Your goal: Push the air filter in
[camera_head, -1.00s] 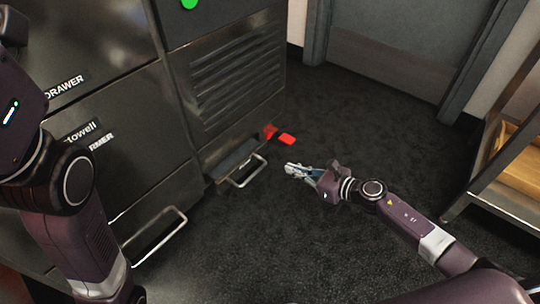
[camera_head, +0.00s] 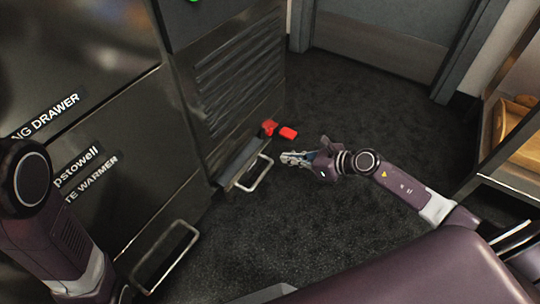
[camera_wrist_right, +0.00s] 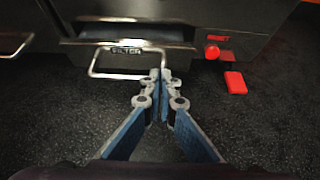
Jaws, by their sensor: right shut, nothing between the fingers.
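The air filter (camera_head: 241,162) is a dark drawer-like unit low in the cabinet, sticking out from its front, with a metal loop handle (camera_head: 258,178). In the right wrist view its handle (camera_wrist_right: 95,62) and a FILTER label show straight ahead. My right gripper (camera_head: 284,157) is shut and empty, just in front of the handle and a little apart from it in the head view. In the right wrist view the closed fingertips (camera_wrist_right: 159,74) overlap the handle's right end; contact cannot be told. My left arm shows at the left, but its gripper is out of view.
A red knob (camera_head: 269,127) and a red pedal-like piece (camera_head: 288,133) stick out right of the filter. Another drawer handle (camera_head: 165,257) projects at lower left. A shelf rack (camera_head: 510,170) stands at right. The dark floor between is clear.

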